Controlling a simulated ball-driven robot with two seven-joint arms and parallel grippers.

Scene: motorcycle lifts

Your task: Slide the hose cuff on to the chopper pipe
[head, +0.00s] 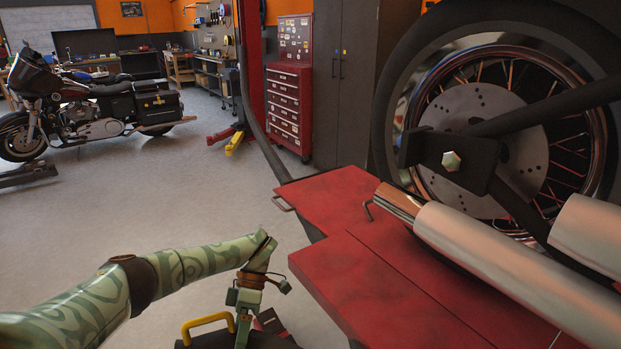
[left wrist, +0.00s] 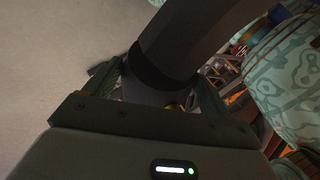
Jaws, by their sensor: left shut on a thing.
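The chopper pipe (head: 510,270) is a long silver exhaust with a coppery slanted end, beside the rear wheel at the right of the head view. A second silver pipe (head: 592,235) shows above it. My left gripper (head: 243,322) points down left of the red lift, well below and apart from the pipe's end. In the left wrist view my left gripper (left wrist: 160,90) is shut on a thick dark grey cylinder with a black band, which looks like the hose cuff (left wrist: 190,35). In the head view I cannot make out the cuff clearly. My right gripper is not in view.
The red lift table (head: 330,195) has a bent metal handle (head: 283,204) at its edge. A yellow handle (head: 205,322) is close by my left gripper. A dark hose (head: 258,110) hangs by the red post. Another motorcycle (head: 95,105) stands at the left; open floor lies between.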

